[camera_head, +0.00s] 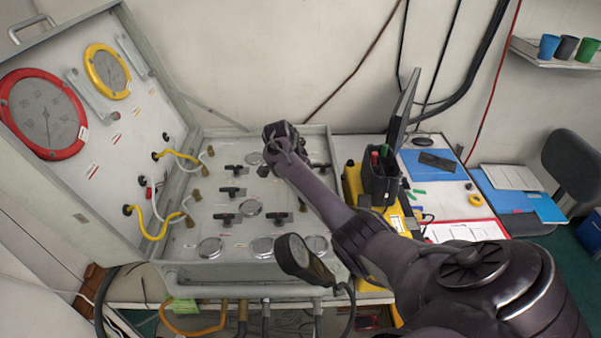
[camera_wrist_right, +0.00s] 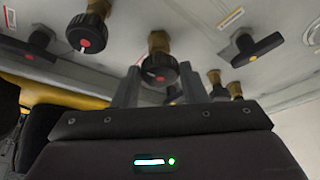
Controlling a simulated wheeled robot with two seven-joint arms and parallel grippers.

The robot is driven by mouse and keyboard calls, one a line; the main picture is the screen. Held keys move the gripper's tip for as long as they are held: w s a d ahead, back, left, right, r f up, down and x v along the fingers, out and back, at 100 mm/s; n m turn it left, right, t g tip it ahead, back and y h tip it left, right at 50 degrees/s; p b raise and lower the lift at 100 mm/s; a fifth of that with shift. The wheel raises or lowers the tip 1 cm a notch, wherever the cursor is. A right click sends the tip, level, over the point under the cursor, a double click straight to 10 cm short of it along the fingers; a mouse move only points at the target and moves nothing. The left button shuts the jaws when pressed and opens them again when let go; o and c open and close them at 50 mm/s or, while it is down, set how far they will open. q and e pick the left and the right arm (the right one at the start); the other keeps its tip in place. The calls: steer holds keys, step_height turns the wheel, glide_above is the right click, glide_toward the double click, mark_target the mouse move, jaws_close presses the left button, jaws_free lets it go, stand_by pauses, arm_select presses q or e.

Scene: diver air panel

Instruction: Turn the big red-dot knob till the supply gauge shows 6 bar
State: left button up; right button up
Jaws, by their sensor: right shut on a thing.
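In the head view my right gripper (camera_head: 279,140) is at the back right of the panel and hides this knob. A large red-rimmed gauge (camera_head: 43,112) and a smaller yellow-rimmed gauge (camera_head: 108,71) are on the raised lid. I cannot tell which is the supply gauge. My left gripper is not in view.
A second black red-dot knob (camera_wrist_right: 88,33) is left of the held one in the wrist view. Several black T-handles, one in front (camera_head: 227,218), and round dials cover the panel. A yellow case (camera_head: 352,185) stands right.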

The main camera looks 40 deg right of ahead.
steer(key=shift+w+d+m+g, duration=0.15)
steer(key=shift+m+g, duration=0.25)
steer(key=shift+m, duration=0.6)
steer(key=shift+w+m+g+b, duration=0.1)
steer(key=shift+m+g+b, duration=0.2)
steer(key=shift+m+b, duration=0.5)
steer(key=m+g+b, duration=0.1)
steer(key=m+b, duration=0.1)
steer(key=m, duration=0.1)
steer(key=shift+w+f+y+b, duration=0.1)
steer(key=shift+f+y+b, duration=0.05)
steer(key=shift+y+b, duration=0.15)
steer(key=shift+m+g+b, duration=0.4)
steer(key=shift+m+b, duration=0.5)
steer(key=shift+b, duration=0.05)
steer(key=o, duration=1)
steer(key=shift+d+y, duration=0.1)
steer(key=shift+y, duration=0.2)
steer(key=shift+c, duration=0.2)
